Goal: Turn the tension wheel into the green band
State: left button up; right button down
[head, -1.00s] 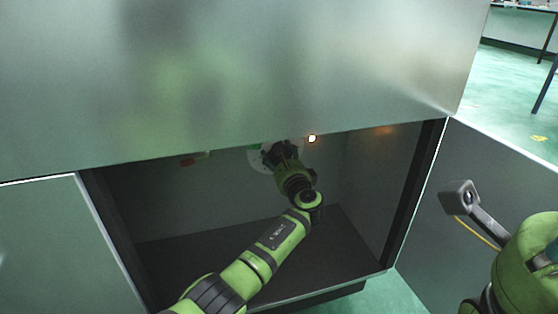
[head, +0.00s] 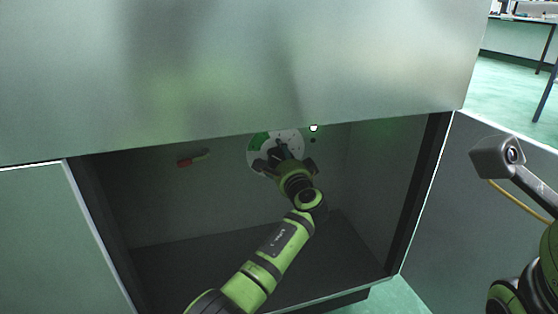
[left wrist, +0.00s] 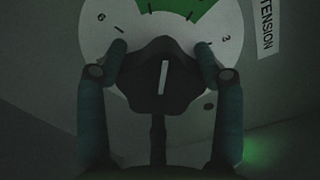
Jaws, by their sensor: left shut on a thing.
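The tension wheel (left wrist: 143,72) is a dark lobed knob with a white line, in front of a white dial (left wrist: 95,32) with numbers and ticks. In the left wrist view the line stands nearly upright, leaning slightly right, toward the green band (left wrist: 185,8) at the top edge. My left gripper (left wrist: 160,48) is shut on the wheel, one finger on each side. In the head view the gripper (head: 283,154) covers much of the wheel and the dial (head: 254,156); the green band is at the dial's upper left. My right gripper is out of view.
The dial is on the back wall of an open cabinet bay under a large metal panel (head: 230,75). A lit lamp (head: 313,128) is right of the dial, with green glow nearby. A red-ended handle (head: 192,158) is at left. The bay floor (head: 190,255) is clear.

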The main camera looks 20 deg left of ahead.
pick_arm(q)
jog(key=shift+w+d+r+h, duration=0.15)
jog(key=shift+d+h, duration=0.15)
jog(key=shift+d, duration=0.3)
jog(key=o, duration=1.2)
jog(key=shift+w, duration=0.1)
jog(key=shift+d, duration=0.15)
jog(key=shift+a, duration=0.2)
jog(key=v, duration=1.2)
jog(key=shift+f, duration=0.25)
jog(key=shift+d, duration=0.1)
